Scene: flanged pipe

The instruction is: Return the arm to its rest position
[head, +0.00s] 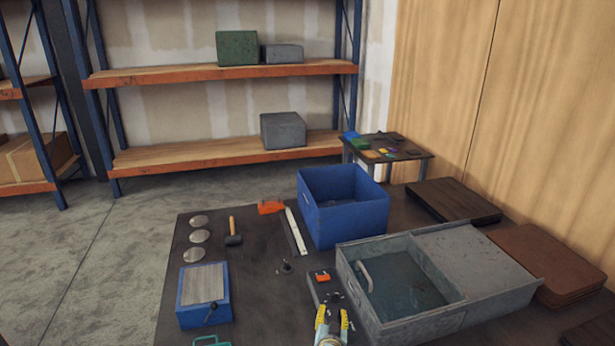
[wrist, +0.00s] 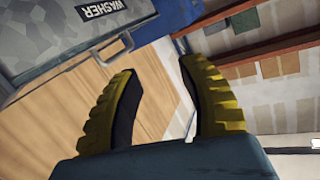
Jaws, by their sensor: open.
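My gripper (head: 333,313) is at the bottom middle of the head view, just left of the grey metal box (head: 400,327) and over the dark table (head: 262,318). Its two yellow ribbed fingers also show in the wrist view (wrist: 158,70), spread apart with nothing between them. Beyond them in the wrist view is a grey surface labelled "WASHER" (wrist: 100,14) with a metal handle (wrist: 112,48). Most of my arm is out of the head view.
A blue bin (head: 350,222) stands behind the metal box. A blue block-like fixture (head: 205,314), round discs (head: 200,237), a mallet (head: 233,236) and a small orange-topped part (head: 320,277) are on the table's left side. Shelves (head: 220,72) stand behind.

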